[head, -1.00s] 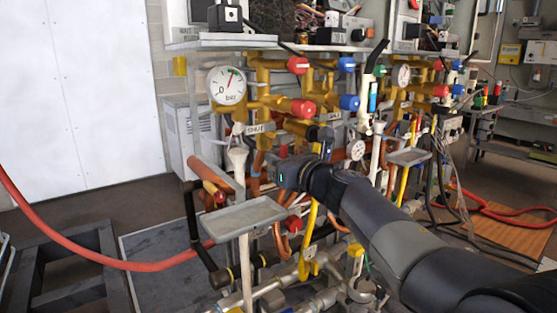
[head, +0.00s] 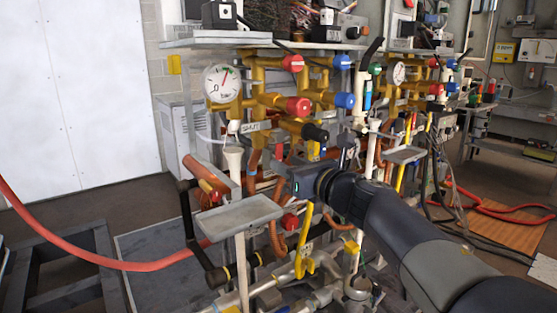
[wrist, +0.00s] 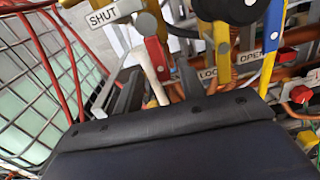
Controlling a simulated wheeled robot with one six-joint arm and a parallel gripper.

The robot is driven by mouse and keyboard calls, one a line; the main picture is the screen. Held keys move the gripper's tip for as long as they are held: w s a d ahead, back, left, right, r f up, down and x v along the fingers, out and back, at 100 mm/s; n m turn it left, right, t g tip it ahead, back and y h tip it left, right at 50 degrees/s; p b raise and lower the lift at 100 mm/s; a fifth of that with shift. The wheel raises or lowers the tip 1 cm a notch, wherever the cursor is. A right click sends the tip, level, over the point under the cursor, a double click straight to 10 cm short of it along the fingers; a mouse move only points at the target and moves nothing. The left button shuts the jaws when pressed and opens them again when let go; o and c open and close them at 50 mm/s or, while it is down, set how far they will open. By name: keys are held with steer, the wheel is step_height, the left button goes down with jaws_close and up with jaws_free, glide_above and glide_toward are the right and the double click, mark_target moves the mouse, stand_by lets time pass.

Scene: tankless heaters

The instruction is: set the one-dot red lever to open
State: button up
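In the wrist view a red lever part (wrist: 157,58) stands just beyond my gripper (wrist: 157,88), with a pale white bar (wrist: 146,68) in front of it. My two dark fingers are apart, one on each side of the white bar and red part; I cannot tell whether they touch. A SHUT label (wrist: 103,14) is at upper left, and an OPEN label (wrist: 251,57) and a LOCK label (wrist: 208,75) are to the right. No dot mark is readable. In the head view my gripper (head: 290,183) is among the pipes, below a SHUT label (head: 249,127), its fingertips unclear.
A grey tray (head: 240,215) on a post stands at the left of my gripper. Brass pipework with red knobs (head: 298,106) and a gauge (head: 222,83) is above. A yellow and blue lever (wrist: 270,50) and a wire cage (wrist: 35,90) flank the wrist view.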

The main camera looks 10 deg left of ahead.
mark_target(280, 160)
steer(key=v, duration=0.4)
steer(key=shift+s+d, duration=0.25)
steer(key=shift+d, duration=0.05)
steer(key=x, duration=1.1)
steer(key=shift+d, duration=0.1)
steer(key=shift+s, duration=0.1)
